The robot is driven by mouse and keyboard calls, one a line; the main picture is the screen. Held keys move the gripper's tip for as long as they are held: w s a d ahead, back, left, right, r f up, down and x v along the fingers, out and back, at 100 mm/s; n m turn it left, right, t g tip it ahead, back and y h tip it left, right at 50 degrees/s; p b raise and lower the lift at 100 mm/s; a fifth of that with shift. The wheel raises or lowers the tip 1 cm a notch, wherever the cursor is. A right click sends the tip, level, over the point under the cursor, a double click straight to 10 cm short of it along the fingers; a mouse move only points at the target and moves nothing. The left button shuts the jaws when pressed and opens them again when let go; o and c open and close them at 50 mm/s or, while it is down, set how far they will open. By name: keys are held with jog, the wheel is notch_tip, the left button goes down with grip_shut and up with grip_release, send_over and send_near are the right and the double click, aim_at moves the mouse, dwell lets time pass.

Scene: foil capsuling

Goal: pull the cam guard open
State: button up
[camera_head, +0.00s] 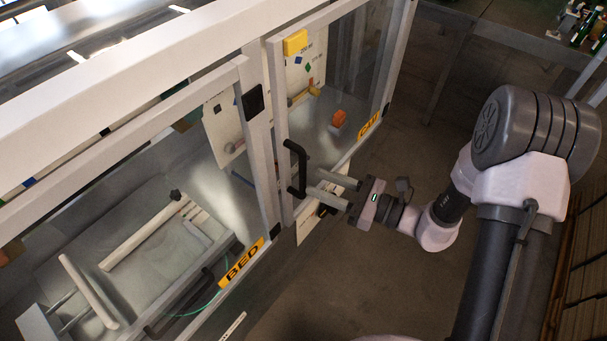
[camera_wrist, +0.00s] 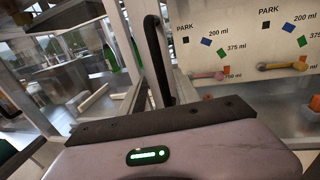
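The cam guard (camera_head: 279,120) is a clear-paned door in a light frame, with a yellow label (camera_head: 369,125) low on it. It looks shut; I cannot tell if there is a small gap. Its black bar handle (camera_head: 301,165) stands on the left side of the door. The handle also shows in the wrist view (camera_wrist: 158,60), just beyond the gripper body. My gripper (camera_head: 313,182) has its two pale fingers apart, with the tips close to the lower part of the handle. Contact cannot be made out. The fingers are hidden in the wrist view.
A second guard labelled BED (camera_head: 243,262) is to the left, with its own dark handle (camera_head: 180,304). Behind the cam guard is a panel (camera_wrist: 245,45) with PARK and ml marks and small levers. Bare floor (camera_head: 400,280) lies in front of the machine.

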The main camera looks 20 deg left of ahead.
aim_at(303, 176)
jog(key=a, duration=0.2)
jog(key=w+a, duration=0.1)
jog(key=a, duration=0.2)
jog(key=shift+w+a, duration=0.1)
grip_shut()
dwell(1.2)
